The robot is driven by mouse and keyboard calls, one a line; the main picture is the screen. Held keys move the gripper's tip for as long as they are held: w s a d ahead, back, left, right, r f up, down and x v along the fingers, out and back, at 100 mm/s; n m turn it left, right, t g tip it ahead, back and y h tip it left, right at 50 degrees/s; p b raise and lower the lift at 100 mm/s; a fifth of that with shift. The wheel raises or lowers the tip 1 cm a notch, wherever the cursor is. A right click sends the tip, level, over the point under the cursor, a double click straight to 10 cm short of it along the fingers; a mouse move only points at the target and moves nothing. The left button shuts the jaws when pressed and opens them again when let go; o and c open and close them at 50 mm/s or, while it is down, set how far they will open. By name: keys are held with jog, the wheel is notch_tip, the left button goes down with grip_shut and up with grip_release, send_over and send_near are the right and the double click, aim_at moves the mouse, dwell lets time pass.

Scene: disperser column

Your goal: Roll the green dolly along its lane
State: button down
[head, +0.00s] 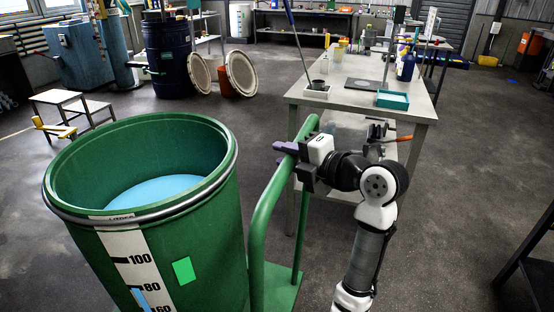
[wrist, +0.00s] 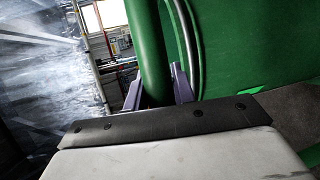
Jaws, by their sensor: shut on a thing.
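The green dolly (head: 282,285) stands in the front middle of the head view, with a bent green tube handle (head: 262,215) rising from its deck. A large green drum (head: 205,240) with a scale strip and blue contents stands beside the handle; its base is out of view. My gripper (head: 284,150) is shut on the upper part of the handle. In the wrist view the handle (wrist: 150,50) passes between my gripper's purple fingers (wrist: 158,88), with the green drum wall (wrist: 250,50) to its right. The dolly's wheels and any lane marks are hidden.
A work table (head: 345,105) with trays and bottles stands just behind the handle and my gripper. A small step stool (head: 72,110), a blue drum (head: 168,55) and round lids (head: 241,74) stand at the back left. Open dark floor (head: 465,150) lies to the right.

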jog(key=shift+s+d+t, duration=0.15)
jog(key=shift+d+t, duration=0.15)
jog(key=shift+d, duration=0.6)
jog(key=c, duration=1.2)
grip_release()
jog(key=shift+o, duration=0.2)
jog(key=shift+a, duration=0.2)
jog(key=b+v, duration=0.1)
jog(key=v, duration=1.2)
jog(key=shift+s+d+r, duration=0.2)
jog(key=shift+d+r, duration=0.1)
